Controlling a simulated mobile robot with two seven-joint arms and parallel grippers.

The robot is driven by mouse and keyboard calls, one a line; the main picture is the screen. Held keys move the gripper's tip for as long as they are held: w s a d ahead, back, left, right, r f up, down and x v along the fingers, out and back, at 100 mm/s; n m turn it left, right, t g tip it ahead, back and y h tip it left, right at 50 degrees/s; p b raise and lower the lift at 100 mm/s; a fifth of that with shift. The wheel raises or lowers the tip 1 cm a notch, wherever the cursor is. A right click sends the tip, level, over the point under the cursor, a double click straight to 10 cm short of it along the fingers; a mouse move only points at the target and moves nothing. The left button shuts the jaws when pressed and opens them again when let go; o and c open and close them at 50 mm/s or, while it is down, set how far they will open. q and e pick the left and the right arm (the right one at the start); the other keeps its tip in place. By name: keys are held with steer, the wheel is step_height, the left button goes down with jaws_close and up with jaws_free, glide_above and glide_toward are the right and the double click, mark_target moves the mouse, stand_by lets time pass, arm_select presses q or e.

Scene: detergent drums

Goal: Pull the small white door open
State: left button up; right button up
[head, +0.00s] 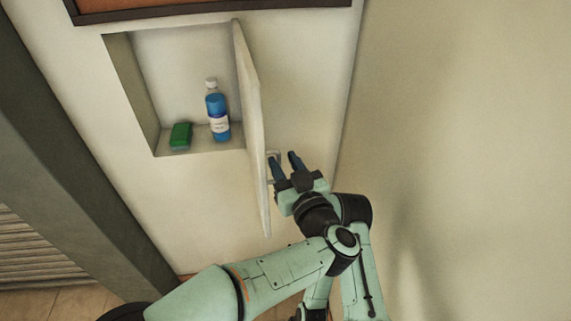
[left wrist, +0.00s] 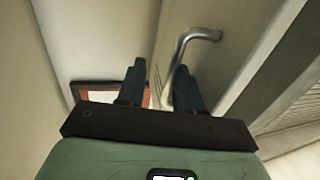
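The small white door (head: 252,120) stands swung well out from the wall recess, seen nearly edge-on in the head view. Its metal handle (head: 272,154) is on the door's right-hand face; in the left wrist view the bent silver handle (left wrist: 195,38) shows clearly. My left gripper (head: 285,164) is just right of the door at the handle. In the left wrist view, the fingers of my left gripper (left wrist: 160,82) are apart, and the handle's lower part lies close to the right finger. I cannot tell if they touch. My right gripper is not in view.
The open recess (head: 185,65) holds a blue bottle (head: 217,115) with a white cap and a green block (head: 181,136). A dark framed board (head: 200,12) hangs above. A grey pillar (head: 75,150) stands left; a bare wall (head: 460,150) is on the right.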

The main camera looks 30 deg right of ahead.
arm_select(q)
steer(key=s+a+b, duration=0.1)
steer(key=s+b, duration=0.2)
steer(key=s, duration=1)
steer(key=shift+s+a, duration=0.15)
steer(key=shift+a, duration=0.05)
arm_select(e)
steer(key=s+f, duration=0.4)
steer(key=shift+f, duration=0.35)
